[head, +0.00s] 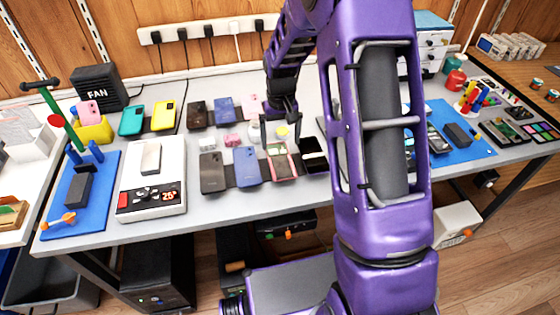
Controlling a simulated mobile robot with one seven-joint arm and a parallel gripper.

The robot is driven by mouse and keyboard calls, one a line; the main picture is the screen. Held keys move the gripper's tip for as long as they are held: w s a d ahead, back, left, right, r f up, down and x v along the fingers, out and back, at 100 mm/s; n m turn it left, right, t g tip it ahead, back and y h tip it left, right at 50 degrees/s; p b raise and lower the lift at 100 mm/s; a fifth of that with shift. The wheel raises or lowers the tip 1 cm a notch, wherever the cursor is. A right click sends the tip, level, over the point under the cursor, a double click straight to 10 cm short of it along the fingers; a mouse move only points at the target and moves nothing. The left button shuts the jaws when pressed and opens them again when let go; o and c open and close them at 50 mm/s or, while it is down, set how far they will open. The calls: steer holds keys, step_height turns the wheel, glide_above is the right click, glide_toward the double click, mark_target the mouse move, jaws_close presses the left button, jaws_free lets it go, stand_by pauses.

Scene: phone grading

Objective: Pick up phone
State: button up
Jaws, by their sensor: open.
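Several phones lie on the grey table in the head view. In the front row are a dark grey phone (212,173), a blue phone (247,167), a pink-edged phone (281,162) and a black phone (314,155). Behind them are a black phone (197,114), a blue-violet phone (224,109) and a pink phone (250,104). My gripper (281,140) points down with its fingers apart, over or just behind the pink-edged phone. I cannot tell its exact height or whether it touches anything. My purple arm hides part of the table to the right.
Teal (132,119) and yellow (163,116) phones stand behind the device. Another blue mat (478,149) with items is on the right. A power strip (210,28) runs along the wall.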

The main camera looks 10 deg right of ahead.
mark_target(280, 159)
steer(key=shift+s+a+f, duration=0.1)
steer(key=shift+a+f, duration=0.05)
steer(key=shift+f, duration=2.8)
steer(key=c, duration=1.2)
